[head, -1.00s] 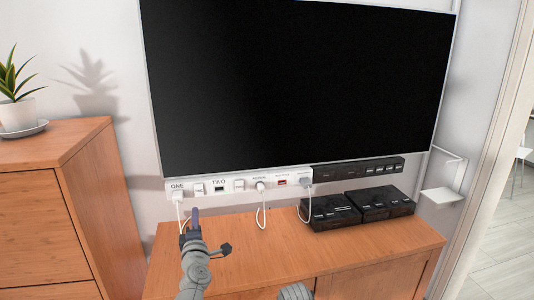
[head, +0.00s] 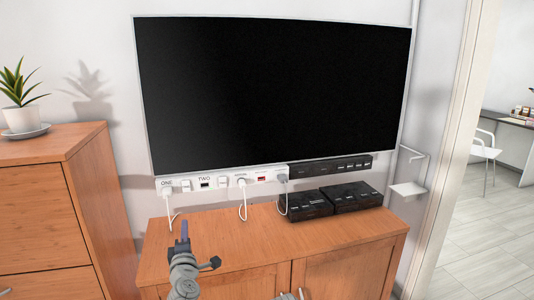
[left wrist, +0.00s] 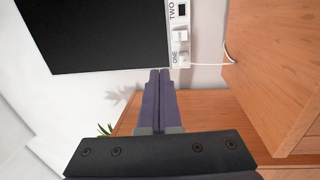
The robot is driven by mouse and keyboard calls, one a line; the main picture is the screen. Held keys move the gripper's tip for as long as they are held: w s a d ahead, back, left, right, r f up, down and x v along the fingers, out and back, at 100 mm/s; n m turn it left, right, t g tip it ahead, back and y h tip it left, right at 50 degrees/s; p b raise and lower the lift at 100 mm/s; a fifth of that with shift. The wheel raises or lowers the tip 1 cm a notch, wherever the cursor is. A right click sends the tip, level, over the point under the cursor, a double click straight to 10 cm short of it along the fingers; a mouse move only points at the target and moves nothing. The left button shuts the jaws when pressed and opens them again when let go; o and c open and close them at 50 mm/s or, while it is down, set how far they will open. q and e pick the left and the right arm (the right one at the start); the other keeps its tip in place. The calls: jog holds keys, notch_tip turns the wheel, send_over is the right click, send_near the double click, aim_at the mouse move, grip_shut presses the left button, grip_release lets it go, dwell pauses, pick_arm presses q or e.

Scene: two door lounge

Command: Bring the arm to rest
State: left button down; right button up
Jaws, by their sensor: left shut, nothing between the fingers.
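My left gripper (head: 184,232) is shut and empty. It is raised in front of the wooden cabinet under the television. In the left wrist view its two dark fingers (left wrist: 159,80) lie together, pointing towards the wall below the screen. The white socket strip (head: 215,183) runs along the wall above the cabinet, with labels ONE and TWO; part of it also shows in the left wrist view (left wrist: 180,58). The fingers look apart from it. A small grey piece at the bottom edge of the head view may be part of my right arm; its gripper does not show.
The wooden cabinet (head: 335,262) bears two black boxes (head: 305,205). White cables hang from the strip. The black television (head: 275,95) is above. A taller dresser (head: 45,210) with a potted plant (head: 20,95) stands at left. A doorway with free floor (head: 490,240) is at right.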

pick_arm(q)
jog(key=s+d+f+m+g+h, duration=0.2)
jog(key=d+f+m+g+h, duration=0.25)
jog(key=d+f+m, duration=0.45)
jog(key=s+d+f+m+g+h, duration=0.2)
jog(key=d+f+m+g+h, duration=0.3)
jog(key=d, duration=0.7)
jog(key=s+d+f+m+g+y, duration=0.2)
jog(key=s+f+m+g, duration=0.3)
jog(key=s+f+m, duration=0.45)
jog(key=s+a+g+y+p, duration=0.1)
jog(key=s+a+g+y, duration=0.35)
jog(key=s, duration=0.75)
notch_tip(320, 180, up, 17)
jog(key=p, duration=1.7)
jog(key=shift+w+a+m, duration=0.25)
jog(key=shift+m, duration=0.2)
